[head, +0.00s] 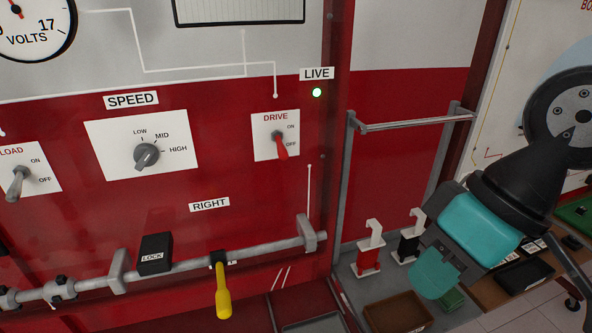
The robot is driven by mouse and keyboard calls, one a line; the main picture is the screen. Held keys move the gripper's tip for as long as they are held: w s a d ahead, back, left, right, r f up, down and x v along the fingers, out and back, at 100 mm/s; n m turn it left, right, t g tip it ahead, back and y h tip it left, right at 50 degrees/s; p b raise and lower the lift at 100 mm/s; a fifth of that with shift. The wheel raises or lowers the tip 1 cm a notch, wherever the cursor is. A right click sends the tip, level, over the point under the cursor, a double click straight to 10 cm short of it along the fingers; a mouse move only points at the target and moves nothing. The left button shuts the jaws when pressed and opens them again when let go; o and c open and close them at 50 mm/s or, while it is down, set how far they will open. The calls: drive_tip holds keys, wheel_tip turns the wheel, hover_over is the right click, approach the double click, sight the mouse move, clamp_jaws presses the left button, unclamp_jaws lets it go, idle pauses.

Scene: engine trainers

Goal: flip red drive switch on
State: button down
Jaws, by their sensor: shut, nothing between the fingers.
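The red drive switch (281,149) is a small red lever on a white plate (262,136) marked DRIVE, with ON above and OFF below. Its lever tip points down, beside the OFF mark. My gripper (435,276), teal on a black wrist, hangs at the right of the head view. It is well to the right of and lower than the switch, not touching it. It is shut and empty. Its fingertips show only partly from this angle.
A green LIVE lamp (317,92) is lit above the switch. The SPEED knob (146,155) and LOAD switch (17,182) are to the left. A grey rail (190,258) with a yellow handle (223,291) runs below. A metal frame (415,124) stands between switch and gripper.

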drive_tip(key=w+a+f+m+t+y+b, duration=0.35)
drive_tip(key=w+a+f+y+b, duration=0.2)
drive_tip(key=w+b, duration=0.6)
drive_tip(key=w+a+f+m+t+y+b, duration=0.3)
drive_tip(key=w+a+f+m+y+b, duration=0.25)
drive_tip(key=b, duration=1.05)
drive_tip(key=w+d+f+m+t+y+b, duration=0.2)
drive_tip(key=w+d+m+t+y+b, duration=0.4)
drive_tip(key=b, duration=1.5)
drive_tip(key=w+m+y, duration=0.1)
drive_tip(key=w, duration=0.1)
drive_tip(key=shift+w+d+f+m+t+y+b, duration=0.35)
drive_tip(key=shift+w+d+f+m+y+b, duration=0.05)
drive_tip(key=shift+r, duration=0.1)
drive_tip(key=p, duration=1)
approach(281, 148)
drive_tip(key=shift+w+a+r, duration=1.5)
drive_tip(key=shift+a+r, duration=0.05)
